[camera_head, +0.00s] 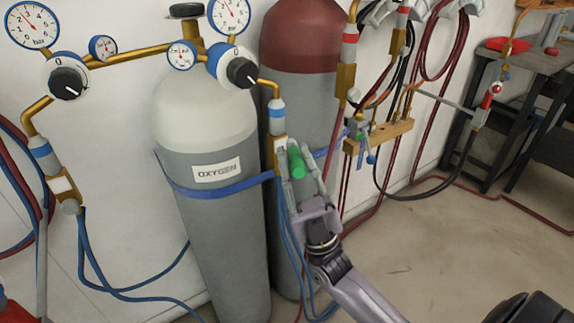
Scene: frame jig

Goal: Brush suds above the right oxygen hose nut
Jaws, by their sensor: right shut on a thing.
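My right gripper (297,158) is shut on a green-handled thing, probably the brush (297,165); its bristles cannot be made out. That fitting has a blue-banded grey part (277,116) above a brass block, partly covered by my fingers. The right hose nut below it is hidden or too small to tell. No suds can be made out. The oxygen cylinder (205,125) stands upright with a label and a blue strap. My left gripper is not in view.
A red-topped cylinder (300,40) stands behind right. Gauges (33,25), regulator knobs (68,84) and a left hose fitting (62,184) are at upper left. A wooden rack (385,137) with torches is on the wall. Hoses hang around; the floor at right is mostly clear.

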